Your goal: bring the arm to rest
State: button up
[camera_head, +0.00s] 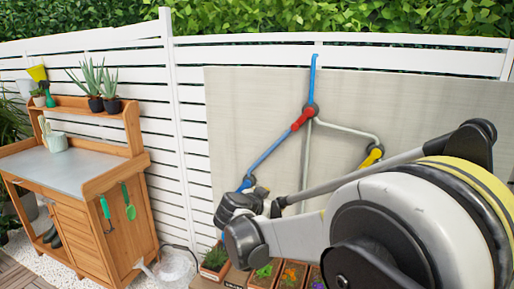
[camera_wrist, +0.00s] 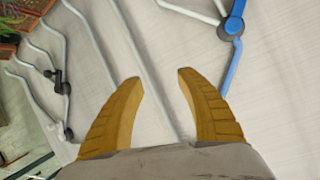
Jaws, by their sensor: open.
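My arm crosses the right half of the head view, its large yellow-banded link close to the camera. In the wrist view my gripper (camera_wrist: 160,82) is open and empty, its two yellow ribbed fingers apart. They point toward a pale panel (camera_wrist: 285,110) with pipes on it. Nothing lies between the fingers except the panel and a grey pipe behind. In the head view the gripper itself cannot be made out clearly behind the arm links.
The pale panel (camera_head: 250,110) carries blue and grey pipes with a red valve (camera_head: 303,118) and a yellow valve (camera_head: 371,157). A wooden potting bench (camera_head: 90,215) stands left. Planters (camera_head: 262,272) and a clear bucket (camera_head: 175,266) sit low in the middle. A white fence runs behind.

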jog(key=s+d+r+n+g+y, duration=0.2)
jog(key=s+d+r+n+g, duration=0.15)
jog(key=s+d, duration=1.1)
jog(key=s+f+n+y, duration=0.2)
jog(key=s+f, duration=0.1)
jog(key=s, duration=0.8)
jog(key=s+f+n+g+y, duration=0.1)
jog(key=s+f+n+y, duration=0.1)
jog(key=s, duration=0.9)
jog(key=shift+f+n, duration=0.5)
jog(key=shift+n, duration=0.15)
